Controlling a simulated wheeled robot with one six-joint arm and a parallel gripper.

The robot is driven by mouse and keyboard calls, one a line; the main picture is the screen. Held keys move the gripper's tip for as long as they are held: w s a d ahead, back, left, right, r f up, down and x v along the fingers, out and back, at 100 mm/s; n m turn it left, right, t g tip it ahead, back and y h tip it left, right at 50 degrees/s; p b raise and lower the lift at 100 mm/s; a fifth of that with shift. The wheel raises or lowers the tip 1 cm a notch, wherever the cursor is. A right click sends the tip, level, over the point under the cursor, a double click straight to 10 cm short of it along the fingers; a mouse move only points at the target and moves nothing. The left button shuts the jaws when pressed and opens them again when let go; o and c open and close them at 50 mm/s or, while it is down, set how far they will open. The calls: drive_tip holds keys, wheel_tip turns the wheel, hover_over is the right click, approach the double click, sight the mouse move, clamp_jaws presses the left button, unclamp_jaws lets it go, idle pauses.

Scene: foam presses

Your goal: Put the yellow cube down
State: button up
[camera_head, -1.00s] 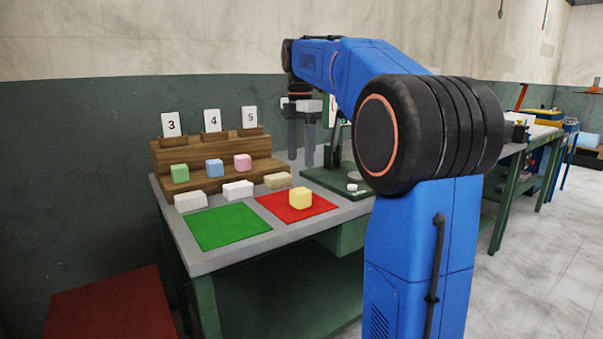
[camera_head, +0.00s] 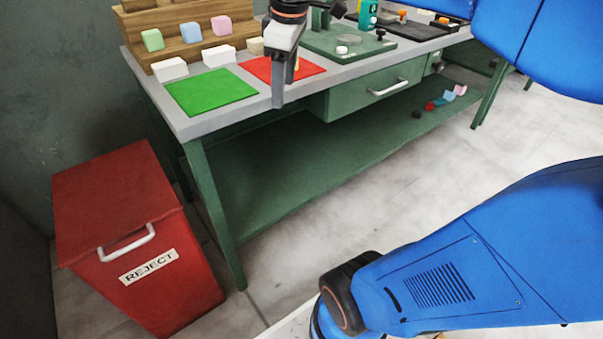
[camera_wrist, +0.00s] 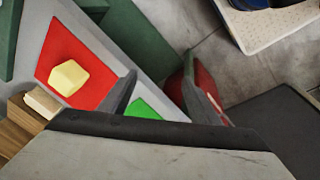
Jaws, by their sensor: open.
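The yellow cube (camera_wrist: 68,77) rests on the red mat (camera_wrist: 96,90) in the wrist view, well to the left of my fingers and apart from them. In the head view it is mostly hidden behind my gripper (camera_head: 283,88), which hangs in front of the red mat (camera_head: 312,70) near the bench's front edge. My gripper (camera_wrist: 165,95) is open, with nothing between its fingers in the wrist view. The green mat (camera_head: 210,92) lies left of the red mat and is bare.
A wooden stepped rack (camera_head: 180,15) with a green block (camera_head: 152,40), a blue block (camera_head: 191,32) and a pink block (camera_head: 222,25) stands behind the mats. White blocks lie in front of it. A red reject bin (camera_head: 120,200) stands on the floor at left. A drawer handle (camera_head: 389,87) juts from the bench.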

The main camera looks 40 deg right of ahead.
drive_tip(key=s+a+f+m+t, duration=0.1)
drive_tip(key=s+a+f+m, duration=0.1)
drive_tip(key=s+f+m, duration=0.2)
drive_tip(key=s+a+f+m+t, duration=0.1)
drive_tip(key=s+f+m, duration=0.3)
drive_tip(key=s+f, duration=0.5)
wheel_tip(320, 180, down, 3)
drive_tip(key=shift+a+r, duration=0.1)
drive_tip(key=shift+a, duration=0.7)
drive_tip(key=shift+s, duration=0.1)
drive_tip(key=shift+c, duration=0.6)
